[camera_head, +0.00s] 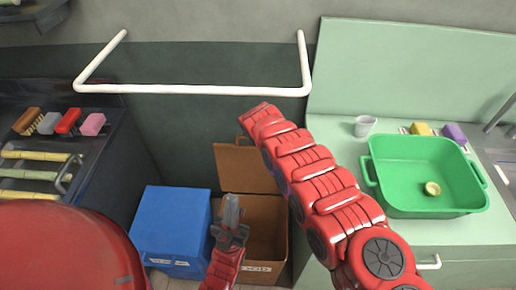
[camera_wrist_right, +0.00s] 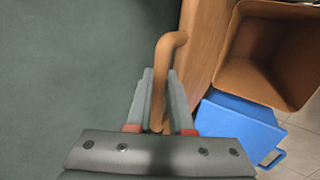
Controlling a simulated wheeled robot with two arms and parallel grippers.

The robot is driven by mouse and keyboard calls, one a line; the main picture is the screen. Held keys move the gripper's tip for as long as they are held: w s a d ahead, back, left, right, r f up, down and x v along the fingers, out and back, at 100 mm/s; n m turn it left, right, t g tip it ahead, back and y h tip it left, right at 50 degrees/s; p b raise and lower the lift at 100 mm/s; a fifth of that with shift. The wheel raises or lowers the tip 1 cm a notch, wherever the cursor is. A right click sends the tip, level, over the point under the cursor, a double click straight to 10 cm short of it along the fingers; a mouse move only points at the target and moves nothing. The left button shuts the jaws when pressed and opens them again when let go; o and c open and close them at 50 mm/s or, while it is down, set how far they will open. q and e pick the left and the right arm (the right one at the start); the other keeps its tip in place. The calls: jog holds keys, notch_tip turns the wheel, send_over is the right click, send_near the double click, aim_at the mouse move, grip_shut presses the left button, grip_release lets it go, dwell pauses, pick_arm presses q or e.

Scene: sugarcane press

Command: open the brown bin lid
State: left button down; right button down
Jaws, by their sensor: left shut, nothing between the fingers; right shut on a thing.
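The brown bin (camera_head: 265,225) stands on the floor against the wall, and its inside is visible. Its brown lid (camera_head: 240,168) is raised and stands steeply at the back of the bin. In the right wrist view the lid (camera_wrist_right: 208,50) is seen edge-on, with the open bin (camera_wrist_right: 265,75) beyond it. My right gripper (camera_wrist_right: 160,125) is shut on the lid's brown bar handle (camera_wrist_right: 166,75). In the head view my right arm hides that gripper and part of the lid. My left gripper (camera_head: 231,212) is shut and empty, in front of the bin's left part.
A blue bin (camera_head: 172,225) stands closed to the left of the brown one. A white rail (camera_head: 200,89) crosses above both. A green basin (camera_head: 425,200) sits on the right counter.

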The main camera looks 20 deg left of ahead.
jog(key=shift+w+b, duration=0.3)
jog(key=shift+w, duration=0.05)
dwell(0.3)
jog(key=c, duration=0.8)
grip_release()
jog(key=shift+r, duration=0.15)
